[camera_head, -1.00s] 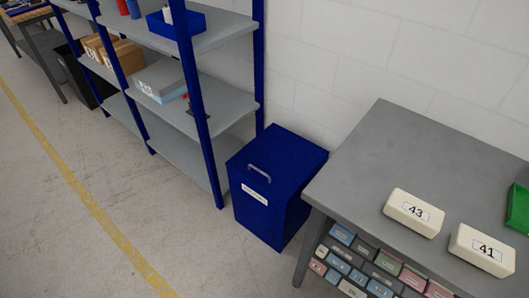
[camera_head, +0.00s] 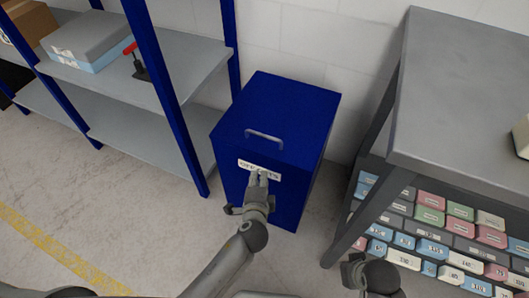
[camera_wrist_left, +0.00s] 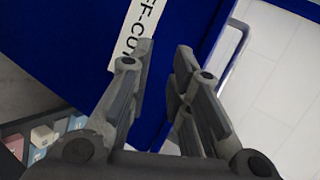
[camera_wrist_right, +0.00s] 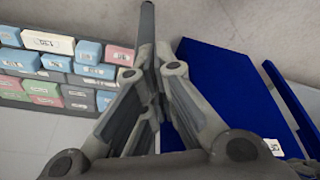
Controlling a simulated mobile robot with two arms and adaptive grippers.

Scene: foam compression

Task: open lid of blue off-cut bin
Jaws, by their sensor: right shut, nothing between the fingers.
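The blue off-cut bin (camera_head: 310,165) stands on the floor between the shelf and the grey table. Its lid (camera_head: 285,105) lies flat and closed, with a grey bar handle (camera_head: 264,136) near the front edge. A white label (camera_head: 245,163) is on the front face, below the handle; it also shows in the left wrist view (camera_wrist_left: 136,32). My left gripper (camera_head: 258,175) is in front of the label, below the handle. Its fingers (camera_wrist_left: 165,50) are parted with nothing between them. My right gripper (camera_head: 350,262) is low, right of the bin; its fingertips (camera_wrist_right: 147,8) are together and empty.
The grey table (camera_head: 460,90) stands right of the bin, with several small labelled coloured boxes (camera_head: 430,247) beneath. A blue-posted shelf (camera_head: 165,75) is on the left and a white block wall (camera_head: 330,40) behind. Open floor (camera_head: 110,200) lies left of the bin.

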